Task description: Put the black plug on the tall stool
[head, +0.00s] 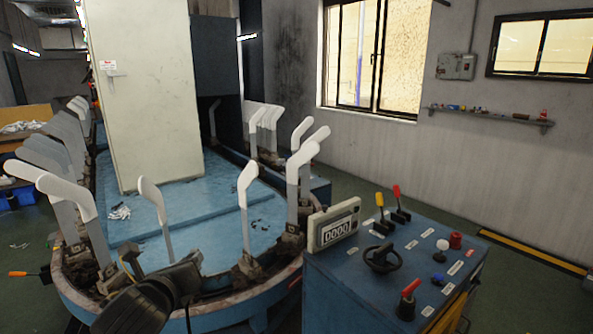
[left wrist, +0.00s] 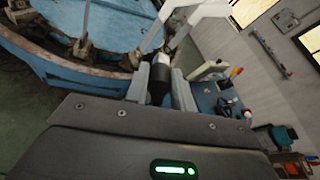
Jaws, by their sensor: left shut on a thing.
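My left gripper (left wrist: 161,76) is shut on a dark, rounded thing, which looks like the black plug (left wrist: 158,88), in the left wrist view. Its two grey fingers stand on either side of the plug, and the lower part of the plug is hidden by the gripper body. In the head view my left arm comes in at the bottom, in front of the blue machine's rim; I cannot make out the plug clearly there. I cannot identify a tall stool in either view. My right gripper is in neither view.
A blue oval machine (head: 140,239) carries several upright white sock boards (head: 247,185) around its rim. A blue control console (head: 345,285) with a counter display (head: 334,229), levers and knobs stands at the right. Green floor (head: 515,290) is clear beyond the console.

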